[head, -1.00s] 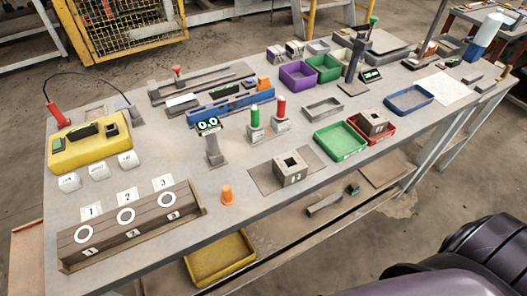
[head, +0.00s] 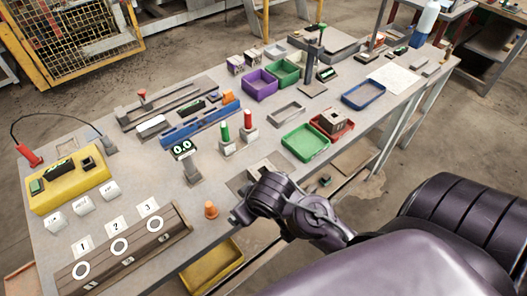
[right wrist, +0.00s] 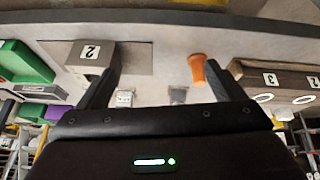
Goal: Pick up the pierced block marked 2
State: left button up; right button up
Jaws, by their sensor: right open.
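The grey pierced block marked 2 (right wrist: 90,53) shows at the upper left of the right wrist view, its number upside down there. In the head view a block (head: 262,167) stands near the table's front edge, partly hidden by my right arm. My right gripper (right wrist: 163,62) is open and empty. In its wrist view the block is near the left fingertip, outside the gap between the fingers; I cannot tell whether they touch. My left gripper is not in view.
An orange cone (head: 211,210) stands near the front edge, close to the right fingertip in the wrist view. A wooden rack with numbered rings (head: 125,250) is at the left. A red tray (head: 347,130) with another pierced block and a green tray (head: 306,143) lie to the right.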

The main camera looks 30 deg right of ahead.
jog(key=w+a+r+n+t+y, duration=0.1)
jog(key=w+a+r+t, duration=0.1)
jog(key=w, duration=0.4)
jog(key=m+g, duration=0.3)
send_near(263, 172)
jog(key=shift+s+a+f+h, duration=0.1)
jog(key=shift+s+a+h, duration=0.15)
jog(key=shift+a, duration=0.25)
jog(key=shift+s+a+f+h, duration=0.15)
jog(key=shift+s+a, duration=0.1)
jog(key=shift+a, duration=0.25)
jog(key=shift+d+f, duration=0.15)
jog(key=shift+d, duration=0.1)
jog(key=x, duration=0.7)
jog(key=shift+w, duration=0.4)
jog(key=c, duration=1.2)
jog(key=shift+c, duration=0.3)
